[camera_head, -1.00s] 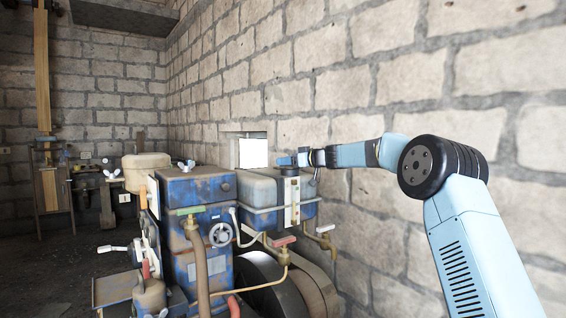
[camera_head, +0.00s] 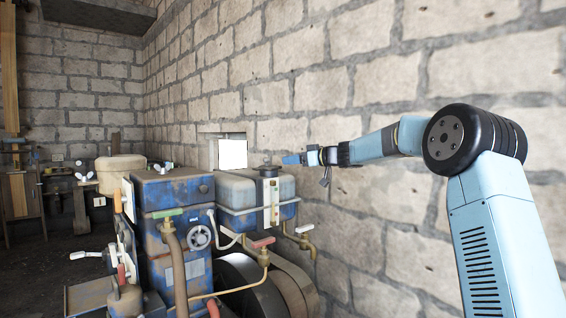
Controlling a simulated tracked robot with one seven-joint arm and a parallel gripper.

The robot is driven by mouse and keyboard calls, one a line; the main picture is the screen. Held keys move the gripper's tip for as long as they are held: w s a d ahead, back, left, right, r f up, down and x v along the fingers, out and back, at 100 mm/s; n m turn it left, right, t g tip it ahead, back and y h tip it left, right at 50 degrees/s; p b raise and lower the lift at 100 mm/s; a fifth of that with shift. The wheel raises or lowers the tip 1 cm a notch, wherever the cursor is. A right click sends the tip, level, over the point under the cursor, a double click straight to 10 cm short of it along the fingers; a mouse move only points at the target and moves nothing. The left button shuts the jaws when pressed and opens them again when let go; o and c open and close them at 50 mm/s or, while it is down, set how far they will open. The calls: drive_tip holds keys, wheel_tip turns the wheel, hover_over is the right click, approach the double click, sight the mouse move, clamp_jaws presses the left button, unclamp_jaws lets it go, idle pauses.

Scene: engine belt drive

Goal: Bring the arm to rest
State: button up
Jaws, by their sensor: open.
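My light blue arm reaches in from the right side of the view and stretches left along the stone wall. My gripper (camera_head: 298,159) is at its far end, above and just right of the engine's blue-grey tank (camera_head: 238,192). It points left, toward the bright square opening in the wall. It is small in the picture; I see nothing held in it. The blue engine (camera_head: 172,196) stands at the lower centre, with valves, pipes and a dark wheel (camera_head: 262,284) at its front right.
The stone wall (camera_head: 365,90) runs close beside my arm. A lit square opening (camera_head: 232,154) is in it behind the tank. A lever with a white grip (camera_head: 80,255) sticks out at the left. Open dark floor (camera_head: 40,275) lies at the far left.

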drive_tip(key=shift+v, duration=0.9)
drive_tip(key=shift+s+a, duration=0.1)
drive_tip(key=s+d+f+m+g+h, duration=0.1)
drive_tip(key=s+d+f+m+h, duration=0.15)
drive_tip(key=s, duration=0.95)
drive_tip(key=s+d+f+m+g+h, duration=0.1)
drive_tip(key=s+h, duration=0.3)
drive_tip(key=s, duration=0.8)
drive_tip(key=s+d+f+m+h, duration=0.2)
drive_tip(key=s+d, duration=0.4)
drive_tip(key=s, duration=0.4)
drive_tip(key=s+d+f+m+h, duration=0.3)
drive_tip(key=s+d+f, duration=0.3)
drive_tip(key=s, duration=0.5)
drive_tip(key=s+d+f+m+h, duration=0.3)
drive_tip(key=s+d, duration=0.4)
drive_tip(key=s, duration=0.3)
wheel_tip(320, 180, down, 2)
drive_tip(key=shift+s+d+f+m, duration=0.1)
drive_tip(key=shift+s+d+m, duration=0.1)
drive_tip(key=shift+s+m, duration=0.2)
drive_tip(key=shift+c, duration=0.4)
